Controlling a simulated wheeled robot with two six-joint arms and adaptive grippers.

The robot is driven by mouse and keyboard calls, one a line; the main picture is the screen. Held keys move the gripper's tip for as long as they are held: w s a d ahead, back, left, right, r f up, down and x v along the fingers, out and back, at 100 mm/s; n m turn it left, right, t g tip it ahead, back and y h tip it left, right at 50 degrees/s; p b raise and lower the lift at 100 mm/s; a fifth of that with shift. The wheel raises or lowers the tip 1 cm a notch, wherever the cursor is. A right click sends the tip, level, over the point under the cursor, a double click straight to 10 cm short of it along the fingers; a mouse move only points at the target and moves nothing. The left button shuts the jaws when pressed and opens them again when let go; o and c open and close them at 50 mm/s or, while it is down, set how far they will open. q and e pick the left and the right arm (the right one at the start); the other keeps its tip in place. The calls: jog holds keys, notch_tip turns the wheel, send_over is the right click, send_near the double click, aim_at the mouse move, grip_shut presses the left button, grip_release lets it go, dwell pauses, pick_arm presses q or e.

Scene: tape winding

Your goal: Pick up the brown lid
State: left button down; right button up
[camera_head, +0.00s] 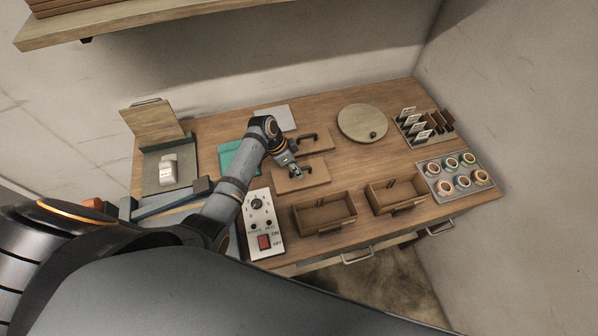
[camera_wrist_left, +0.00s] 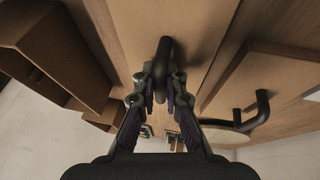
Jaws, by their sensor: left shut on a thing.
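A flat brown lid (camera_head: 312,180) is under my left gripper (camera_head: 296,173) in the head view, behind the two open brown boxes. In the left wrist view the lid (camera_wrist_left: 205,30) fills the upper middle, and its black handle (camera_wrist_left: 164,50) stands between my fingertips (camera_wrist_left: 162,90). The left gripper is shut on this handle. Whether the lid rests on the table or is slightly raised, I cannot tell. A second brown lid (camera_head: 312,148) with a black handle (camera_head: 308,136) lies just behind. My right gripper is not in view.
Two open brown boxes (camera_head: 325,226) (camera_head: 385,209) stand at the table's front. A control box (camera_head: 262,230) is left of them. A round wooden disc (camera_head: 358,120), a card holder (camera_head: 420,140) and a grey tray of rolls (camera_head: 427,169) are right. A teal sheet (camera_head: 228,158) lies left.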

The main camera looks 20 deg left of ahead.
pick_arm(q)
notch_tip(320, 180, up, 4)
jog(key=p, duration=0.4)
jog(key=shift+r+p, duration=0.2)
jog(key=shift+p, duration=0.15)
jog(key=s+d+r, duration=0.3)
jog(key=s+r, duration=0.1)
jog(key=s, duration=0.2)
jog(key=s+d+r, duration=0.3)
jog(key=s+r, duration=0.1)
jog(key=s, duration=0.2)
jog(key=shift+s+r, duration=0.3)
jog(key=shift+s, duration=0.05)
